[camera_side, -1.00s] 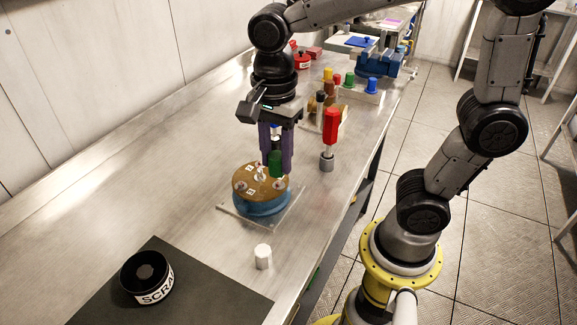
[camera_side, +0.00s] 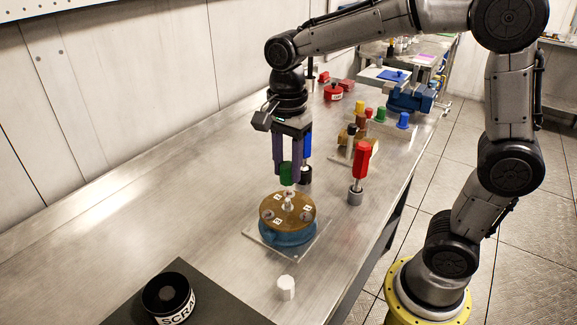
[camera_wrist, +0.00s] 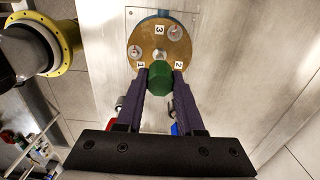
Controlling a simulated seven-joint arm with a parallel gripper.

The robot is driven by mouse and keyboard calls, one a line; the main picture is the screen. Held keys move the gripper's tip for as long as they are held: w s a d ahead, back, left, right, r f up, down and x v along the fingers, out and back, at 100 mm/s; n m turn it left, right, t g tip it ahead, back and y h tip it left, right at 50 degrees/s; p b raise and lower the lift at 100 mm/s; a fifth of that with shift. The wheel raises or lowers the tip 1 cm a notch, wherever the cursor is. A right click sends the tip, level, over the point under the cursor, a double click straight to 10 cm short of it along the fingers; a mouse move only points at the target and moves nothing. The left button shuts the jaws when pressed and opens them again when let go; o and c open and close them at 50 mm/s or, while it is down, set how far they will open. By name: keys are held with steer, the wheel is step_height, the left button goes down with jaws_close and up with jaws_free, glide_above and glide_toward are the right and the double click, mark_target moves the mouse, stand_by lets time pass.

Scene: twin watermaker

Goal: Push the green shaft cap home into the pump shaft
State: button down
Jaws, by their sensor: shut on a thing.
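The green shaft cap (camera_side: 286,174) is held between the purple fingers of my gripper (camera_side: 287,172), which is shut on it. In the side view the cap hangs just above the pump's shaft (camera_side: 288,200), a light stub at the middle of the brown top plate (camera_side: 305,208). The pump's blue body (camera_side: 287,238) sits on a clear square base. In the wrist view the cap (camera_wrist: 160,75) sits between the fingertips, and the shaft (camera_wrist: 160,55) shows just past it. Numbered labels and fasteners surround the shaft. The cap looks apart from the shaft.
A white cap-like piece (camera_side: 286,288) stands in front of the pump. A black scrap cup (camera_side: 168,299) is on a dark mat at front left. A red-handled tool (camera_side: 361,165) stands in a grey holder to the right. Coloured pegs and a blue vise (camera_side: 410,98) are farther back. The left bench is clear.

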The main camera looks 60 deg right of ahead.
mark_target(288, 199)
steer(key=c, duration=1.2)
jaws_free()
jaws_close()
steer(key=shift+f, duration=1.65)
steer(key=shift+f, duration=1.65)
steer(key=o, duration=0.8)
jaws_free()
steer(key=shift+c, duration=0.2)
step_height(288, 199, up, 14)
steer(key=shift+f, duration=0.1)
